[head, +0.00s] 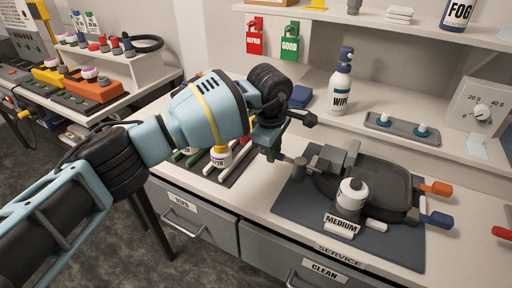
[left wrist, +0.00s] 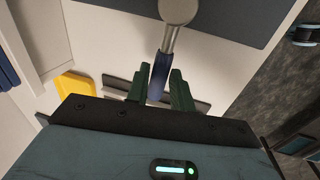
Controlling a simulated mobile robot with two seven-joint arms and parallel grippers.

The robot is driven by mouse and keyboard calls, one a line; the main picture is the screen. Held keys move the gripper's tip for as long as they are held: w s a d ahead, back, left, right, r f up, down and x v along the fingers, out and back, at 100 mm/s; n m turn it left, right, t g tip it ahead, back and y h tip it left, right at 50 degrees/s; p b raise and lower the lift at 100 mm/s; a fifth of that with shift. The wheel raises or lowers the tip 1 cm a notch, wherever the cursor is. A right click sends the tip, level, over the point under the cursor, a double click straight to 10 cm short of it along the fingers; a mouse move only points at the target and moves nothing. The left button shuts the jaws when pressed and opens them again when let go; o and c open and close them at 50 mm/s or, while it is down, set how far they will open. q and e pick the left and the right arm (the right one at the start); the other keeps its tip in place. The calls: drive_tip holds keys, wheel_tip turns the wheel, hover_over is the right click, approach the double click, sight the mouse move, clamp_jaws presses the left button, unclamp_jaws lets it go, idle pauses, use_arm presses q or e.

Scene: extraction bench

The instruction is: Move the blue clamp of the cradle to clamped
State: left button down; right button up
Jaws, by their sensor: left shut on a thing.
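The cradle (head: 330,188) stands on a dark mat (head: 290,205) on the bench and holds a dark, rounded body. The blue clamp (head: 437,220) is a lever sticking out to the right at the cradle's near right corner. An orange lever (head: 437,188) sticks out behind it. My left gripper (head: 270,150) is left of the cradle, well away from the blue clamp. In the left wrist view, its fingers (left wrist: 158,88) are shut on the blue handle of a tool (left wrist: 159,68) with a grey shaft and round metal end. My right gripper is not in view.
A WIPE bottle (head: 340,88) and a grey tray with two knobs (head: 402,130) stand behind. Drawers (head: 195,218) are below the bench.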

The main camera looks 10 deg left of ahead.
use_arm(q)
drive_tip(key=shift+a, duration=0.1)
idle(0.5)
drive_tip(key=c, duration=1.2)
unclamp_jaws()
drive_tip(key=shift+s, duration=0.15)
drive_tip(key=shift+c, duration=0.2)
drive_tip(key=shift+r, duration=0.1)
drive_tip(key=shift+r, duration=0.3)
wheel_tip(320, 180, up, 7)
drive_tip(key=s, duration=0.1)
drive_tip(key=shift+s+a, duration=0.2)
